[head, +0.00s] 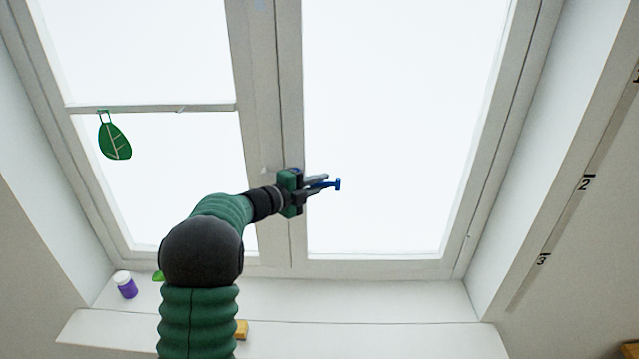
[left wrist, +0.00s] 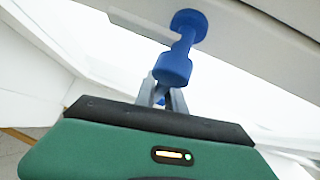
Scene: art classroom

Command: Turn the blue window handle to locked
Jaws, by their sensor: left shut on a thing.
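The blue window handle (left wrist: 184,43) shows in the left wrist view, with a round blue piece against the white frame and a thick knob nearer me. My left gripper (head: 318,184) is shut on the handle, near the window's middle post. In the left wrist view my fingers (left wrist: 163,99) meet the knob end from below and partly hide it. My right gripper is in neither view.
A green leaf ornament (head: 115,138) hangs at the left pane. A white and purple bottle (head: 125,284) and a yellow block (head: 241,329) stand on the sill (head: 390,307), left of centre. My left arm hides part of the sill, whose right part is clear.

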